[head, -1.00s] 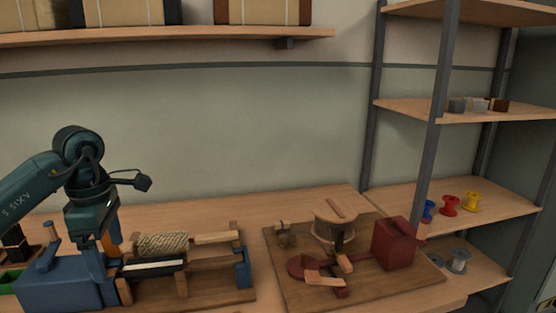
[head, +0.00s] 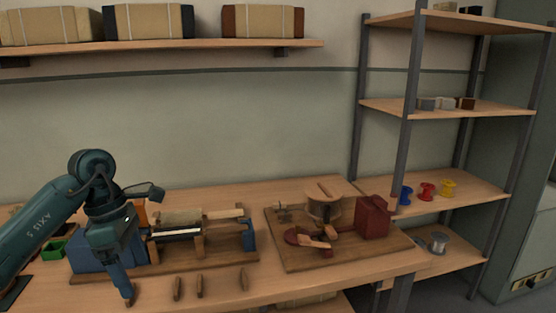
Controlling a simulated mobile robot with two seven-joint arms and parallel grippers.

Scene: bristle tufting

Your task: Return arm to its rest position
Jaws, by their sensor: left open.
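My left arm comes in from the left edge. Its dark teal gripper (head: 122,278) points down over the front of the bench, in front of the blue-ended machine (head: 88,258). The jaws are open, though the gap between the fingers is hard to make out. A small brown piece shows at the fingertips, and I cannot tell whether it touches them. The arm hides part of the machine's blue end. The machine carries a tan bristled roll (head: 180,217) and a white-and-black strip (head: 176,234). My right gripper is not in view.
Several small wooden pieces (head: 200,286) stand along the bench's front edge. A wooden board (head: 300,257) on the right holds a spool winder and a dark red block (head: 373,217). A metal shelf rack (head: 408,130) with coloured spools stands at the right.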

